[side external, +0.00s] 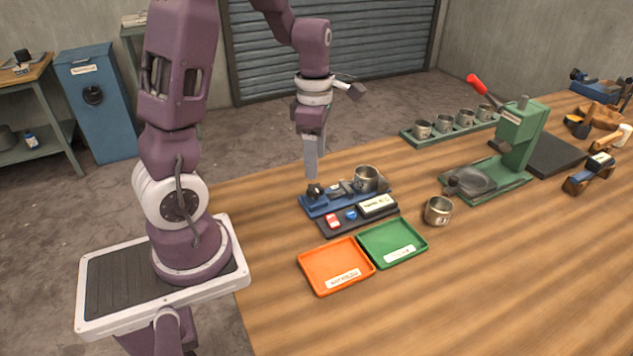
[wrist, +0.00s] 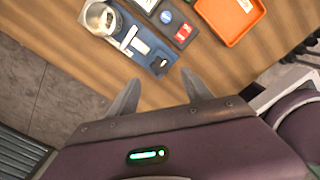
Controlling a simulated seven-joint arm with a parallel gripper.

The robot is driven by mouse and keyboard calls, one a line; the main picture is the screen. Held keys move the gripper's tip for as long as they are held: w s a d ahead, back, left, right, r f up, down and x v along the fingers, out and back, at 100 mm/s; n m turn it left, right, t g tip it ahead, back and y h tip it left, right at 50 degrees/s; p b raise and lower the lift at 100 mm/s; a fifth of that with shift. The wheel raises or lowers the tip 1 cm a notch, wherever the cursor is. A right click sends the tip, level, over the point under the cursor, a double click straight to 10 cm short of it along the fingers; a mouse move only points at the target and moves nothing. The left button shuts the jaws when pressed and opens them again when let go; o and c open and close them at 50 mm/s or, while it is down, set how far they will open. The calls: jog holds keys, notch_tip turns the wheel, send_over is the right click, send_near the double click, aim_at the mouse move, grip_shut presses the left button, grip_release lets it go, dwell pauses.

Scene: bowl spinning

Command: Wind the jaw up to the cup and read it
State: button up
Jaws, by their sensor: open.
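A blue measuring fixture (side external: 318,208) lies on the wooden table. A metal cup (side external: 366,179) stands at its right end, and it shows at the upper left of the wrist view (wrist: 103,19). A dark knob (side external: 314,191) is at the fixture's left end; it also shows in the wrist view (wrist: 160,66). A grey metal jaw (wrist: 129,39) lies between knob and cup; whether it touches the cup is unclear. A readout box (side external: 377,205) sits in front; its digits are too small to read. My gripper (side external: 311,176) is open and empty, above the knob end.
A red and a blue button (side external: 351,215) sit beside the readout. In front lie an orange tray (side external: 313,260) and a green tray (side external: 374,248). A loose cup (side external: 438,210), a green press (side external: 518,137) and a rack (side external: 410,137) of several cups stand right. The near-right table is clear.

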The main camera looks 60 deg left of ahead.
aim_at(315, 188)
notch_tip(315, 188, down, 7)
jog(key=shift+f, duration=0.1)
grip_shut()
dwell(0.3)
